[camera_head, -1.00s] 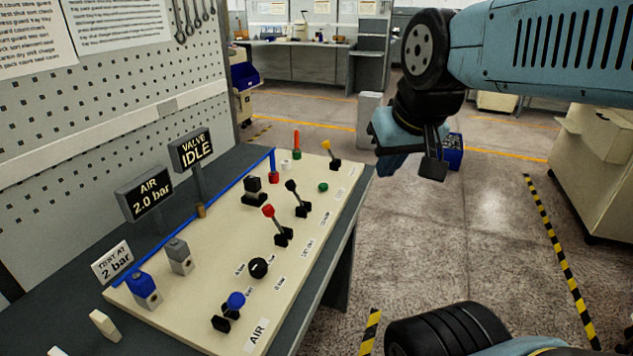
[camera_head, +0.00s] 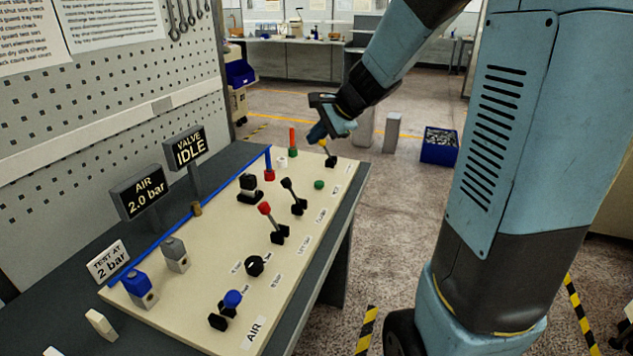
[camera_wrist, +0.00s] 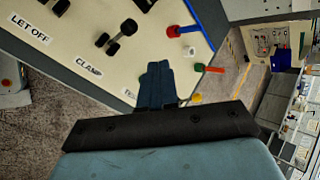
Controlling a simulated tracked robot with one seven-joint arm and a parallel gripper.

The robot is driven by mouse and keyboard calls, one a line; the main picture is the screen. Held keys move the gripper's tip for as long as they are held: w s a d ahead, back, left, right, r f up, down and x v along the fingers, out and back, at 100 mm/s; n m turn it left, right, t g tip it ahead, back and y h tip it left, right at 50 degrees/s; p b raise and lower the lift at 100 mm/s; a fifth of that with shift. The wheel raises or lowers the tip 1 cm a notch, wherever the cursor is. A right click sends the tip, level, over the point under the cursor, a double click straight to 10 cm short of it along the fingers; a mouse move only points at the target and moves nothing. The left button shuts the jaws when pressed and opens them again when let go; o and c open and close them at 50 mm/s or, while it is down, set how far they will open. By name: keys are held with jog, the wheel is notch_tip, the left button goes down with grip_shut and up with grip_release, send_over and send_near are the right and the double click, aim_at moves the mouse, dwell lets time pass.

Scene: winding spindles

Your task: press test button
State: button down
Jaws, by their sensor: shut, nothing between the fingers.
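The green test button (camera_head: 319,185) sits on the cream panel (camera_head: 215,265), between the black lever (camera_head: 294,197) and the yellow-tipped lever (camera_head: 331,160). My gripper (camera_head: 316,132) is shut and empty. In the head view it appears by the yellow tip at the panel's far end; I cannot tell whether it touches that lever. In the wrist view the closed fingers (camera_wrist: 160,85) cover the area beside a label (camera_wrist: 130,95) starting "TE", and the green button is hidden there.
A red lever (camera_head: 271,224), a black dial (camera_head: 254,265) and a blue knob (camera_head: 232,299) stand nearer on the panel. A red-green post (camera_head: 293,143) and a white cap (camera_head: 282,163) stand by the far edge. Signs read "AIR 2.0 bar" (camera_head: 141,192) and "VALVE IDLE" (camera_head: 185,148).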

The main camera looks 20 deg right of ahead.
aim_at(321, 184)
jog(key=w+d+f+m+t, duration=0.1)
jog(key=w+d+f+m, duration=0.3)
jog(key=w, duration=0.5)
notch_tip(321, 184, down, 4)
jog(key=m, duration=0.2)
jog(key=shift+w+r+m, duration=0.15)
jog(key=shift+r+m, duration=0.1)
jog(key=shift+m, duration=0.05)
jog(key=shift+f, duration=4.4)
jog(key=shift+f, duration=0.15)
jog(key=shift+f, duration=0.2)
jog(key=shift+f, duration=0.5)
jog(key=shift+r, duration=0.95)
jog(key=shift+r, duration=0.1)
